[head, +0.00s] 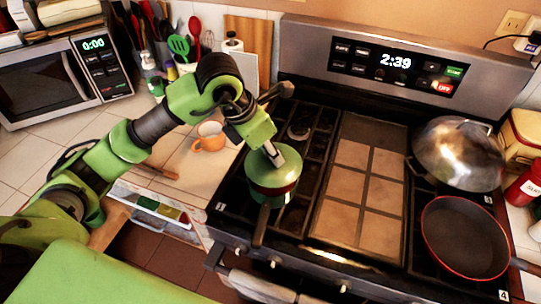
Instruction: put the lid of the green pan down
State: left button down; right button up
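The green pan (273,189) stands on the front left burner of the stove, with its dark handle (262,226) toward the front edge. My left gripper (282,164) is at the pan's top, pointing down. Its fingers are too small and hidden to show whether they are open or hold the lid. My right gripper is not in view.
A domed steel lid or wok (458,153) is on the back right burner. A red-rimmed frying pan (465,238) is in front of it. The tan griddle (361,190) is empty. An orange mug (209,137) stands on the tiled counter (190,170), left of the stove.

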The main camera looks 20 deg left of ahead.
aim_at(267, 158)
pick_arm(q)
notch_tip(267, 158, down, 3)
jog(key=shift+s+r, duration=0.1)
jog(key=shift+r, duration=0.1)
jog(key=shift+f+b, duration=0.6)
jog(key=shift+b, duration=0.05)
jog(key=c, duration=1.7)
grip_release()
jog(key=shift+r, duration=0.1)
